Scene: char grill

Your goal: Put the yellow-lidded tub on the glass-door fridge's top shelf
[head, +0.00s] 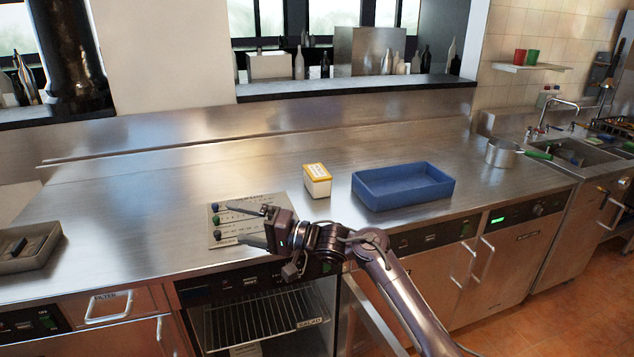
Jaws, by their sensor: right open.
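The yellow-lidded tub (317,181) is a small white box with a yellow lid. It stands upright on the steel counter, left of a blue tray. My right gripper (250,226) is open and empty, its two fingers pointing left above the counter's front, over a printed plate. It is apart from the tub, to the left of it and nearer to me. The fridge (262,315) is under the counter, below my right gripper. A wire shelf marked "SALAD" shows inside, and its door (372,315) seems swung open, partly behind my right arm. My left gripper is not in view.
A blue tray (403,187) stands right of the tub. A printed plate with coloured knobs (222,229) lies at the counter's front. A pot (503,153) stands near the sink. A grey tray (30,247) is at far left. The left and back counter is clear.

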